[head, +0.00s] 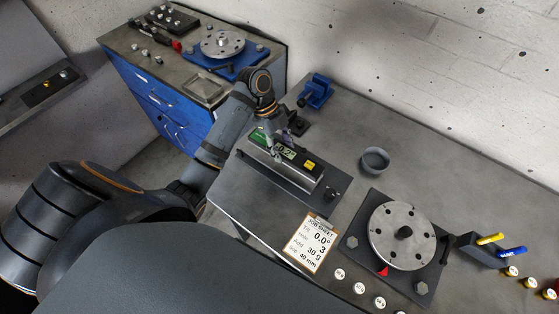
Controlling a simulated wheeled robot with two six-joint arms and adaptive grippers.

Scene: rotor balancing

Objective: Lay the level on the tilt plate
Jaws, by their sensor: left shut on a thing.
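The level (291,170) is a silver bar with a green end, a lit display reading about 0.2 and a yellow patch. My left gripper (281,148) is shut on it near the display end, coming down from above. The level lies lengthwise along the dark tilt plate (323,208), which has a small knob near its right corner. I cannot tell if the level touches the plate or hangs slightly above it. The gripper's fingertips are partly hidden against the level. My right gripper is not in view.
A job sheet (312,243) lies in front of the plate. To the right are a grey cup (375,160), a rotor disc (402,236), several round weights (359,288) and a holder (479,249) with yellow and blue tools. A blue vise (316,92) stands behind.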

